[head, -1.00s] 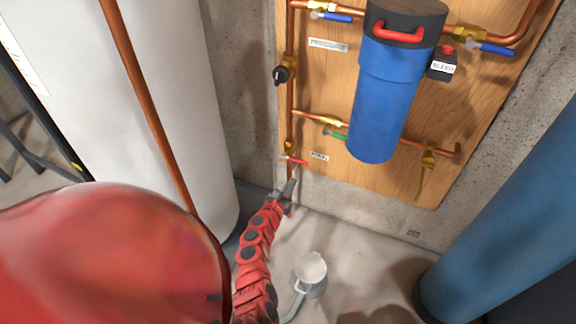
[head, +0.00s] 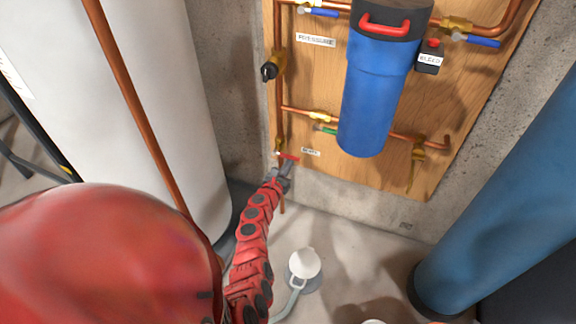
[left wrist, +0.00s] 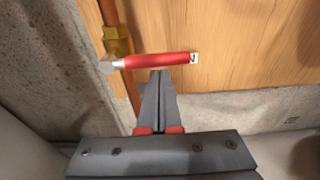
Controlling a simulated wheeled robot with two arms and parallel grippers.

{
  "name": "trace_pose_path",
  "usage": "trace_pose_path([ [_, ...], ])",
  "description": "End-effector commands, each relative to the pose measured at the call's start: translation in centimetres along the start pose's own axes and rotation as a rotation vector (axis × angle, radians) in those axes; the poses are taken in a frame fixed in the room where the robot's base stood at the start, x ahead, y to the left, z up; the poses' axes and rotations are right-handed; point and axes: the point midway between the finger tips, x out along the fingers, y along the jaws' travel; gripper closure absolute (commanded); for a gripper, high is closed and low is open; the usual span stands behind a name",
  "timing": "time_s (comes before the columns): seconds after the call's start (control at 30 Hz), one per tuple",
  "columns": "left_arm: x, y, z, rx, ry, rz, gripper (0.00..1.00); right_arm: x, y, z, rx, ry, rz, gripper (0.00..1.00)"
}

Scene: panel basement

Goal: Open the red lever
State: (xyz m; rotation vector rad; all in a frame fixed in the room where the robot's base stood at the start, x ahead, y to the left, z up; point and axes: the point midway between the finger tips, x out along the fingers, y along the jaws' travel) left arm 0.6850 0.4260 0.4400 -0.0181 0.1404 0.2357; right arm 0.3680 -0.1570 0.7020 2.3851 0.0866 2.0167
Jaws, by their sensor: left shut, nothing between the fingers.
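The red lever (left wrist: 158,61) lies roughly level in the left wrist view, running right from a brass valve (left wrist: 117,42) on a vertical copper pipe. In the head view the red lever (head: 288,156) is small, at the lower left of the wooden panel. My left gripper (left wrist: 158,74) is shut with nothing between its fingers. Its tips are just below the middle of the lever in the wrist picture; I cannot tell if they touch it. In the head view my left gripper (head: 286,168) is at the lever and partly covers it. My right gripper is not in view.
The wooden panel (head: 310,80) carries copper pipes, a blue filter housing (head: 372,100), a green lever (head: 324,129) and blue levers. A white tank (head: 170,90) stands left, a blue cylinder (head: 500,190) right. A white-topped drain (head: 304,264) is on the floor.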

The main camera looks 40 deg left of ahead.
Motion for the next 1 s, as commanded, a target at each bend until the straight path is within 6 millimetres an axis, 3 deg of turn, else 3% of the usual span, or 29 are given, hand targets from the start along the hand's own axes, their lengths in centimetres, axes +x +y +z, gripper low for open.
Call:
trace_pose_path([
  [1.0, -0.2, -0.2, 1.4, -0.190, -0.001, -0.026, 1.00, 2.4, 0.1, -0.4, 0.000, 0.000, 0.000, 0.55],
])
